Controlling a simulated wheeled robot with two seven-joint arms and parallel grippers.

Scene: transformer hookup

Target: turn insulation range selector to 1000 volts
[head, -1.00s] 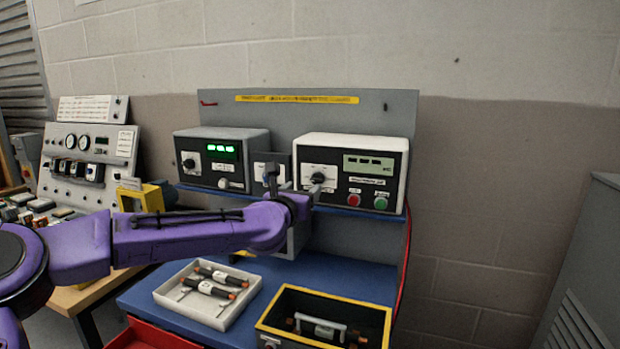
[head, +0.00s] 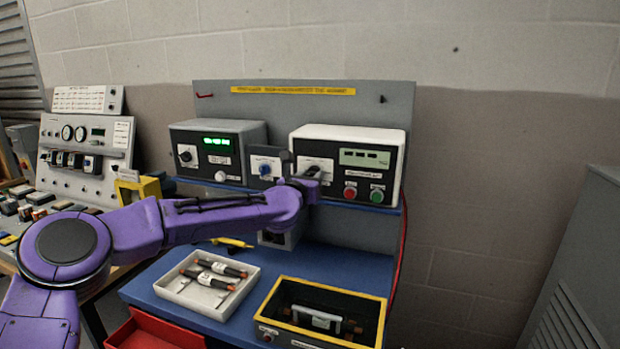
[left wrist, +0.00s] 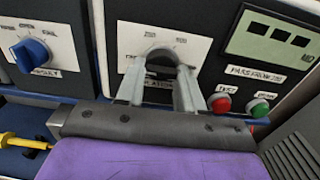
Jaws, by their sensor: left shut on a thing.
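The insulation range selector (left wrist: 161,57) is a dark round knob on a white plate on the front of the right-hand white-topped tester (head: 345,134). In the left wrist view my left gripper (left wrist: 160,75) has its two grey fingers on either side of the knob and is shut on it. The fingers cover part of the knob and its label, and I cannot read the pointer's setting. In the head view my purple left arm and gripper (head: 308,182) reach up to the knob and mostly hide it. My right gripper is not in view.
A red button (left wrist: 220,103) and a green button (left wrist: 260,107) sit just right of the knob, below a display (left wrist: 272,38). A blue selector (left wrist: 31,51) is to the left. Below are a white tray (head: 168,289) and a yellow-rimmed box (head: 378,322) on the blue bench.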

